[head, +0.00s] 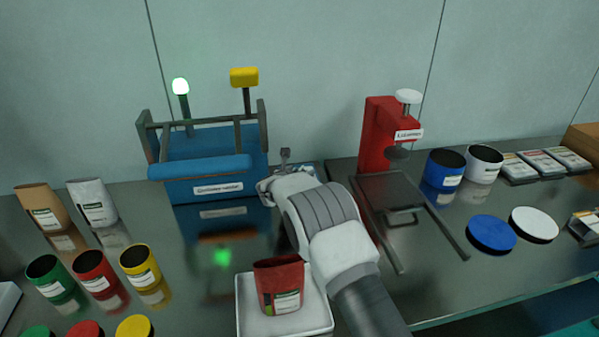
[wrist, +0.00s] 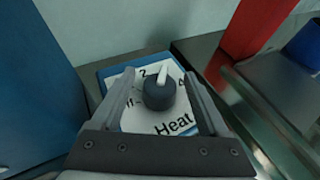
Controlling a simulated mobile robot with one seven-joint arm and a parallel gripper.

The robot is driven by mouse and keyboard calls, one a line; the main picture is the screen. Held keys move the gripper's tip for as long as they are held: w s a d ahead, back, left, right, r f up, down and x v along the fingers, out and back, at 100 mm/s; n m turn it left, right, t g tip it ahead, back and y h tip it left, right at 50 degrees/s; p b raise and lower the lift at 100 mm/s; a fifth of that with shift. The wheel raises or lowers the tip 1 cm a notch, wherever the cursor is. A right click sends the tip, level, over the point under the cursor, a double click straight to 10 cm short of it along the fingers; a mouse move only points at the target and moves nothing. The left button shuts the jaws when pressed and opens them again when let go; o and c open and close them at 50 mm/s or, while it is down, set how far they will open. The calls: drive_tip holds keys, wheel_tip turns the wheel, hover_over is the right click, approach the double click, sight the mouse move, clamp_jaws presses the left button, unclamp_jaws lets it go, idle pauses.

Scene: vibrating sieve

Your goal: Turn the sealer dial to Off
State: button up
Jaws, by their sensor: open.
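The sealer dial (wrist: 160,92) is a dark round knob with a white pointer, on a white plate marked with numbers and "Heat". My gripper (wrist: 158,85) is open, with one finger on each side of the dial. I cannot tell whether the fingers touch it. In the head view my gripper (head: 275,178) is beside the blue sealer (head: 205,188), and my arm hides most of the dial.
A red press (head: 378,135) stands to the right, with a dark metal frame before it. A white tray (head: 240,318) with a red pouch (head: 279,285) sits in front. Several cans and pouches stand at the left; blue and white cans and lids are at the right.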

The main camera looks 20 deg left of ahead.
clamp_jaws()
idle(0.4)
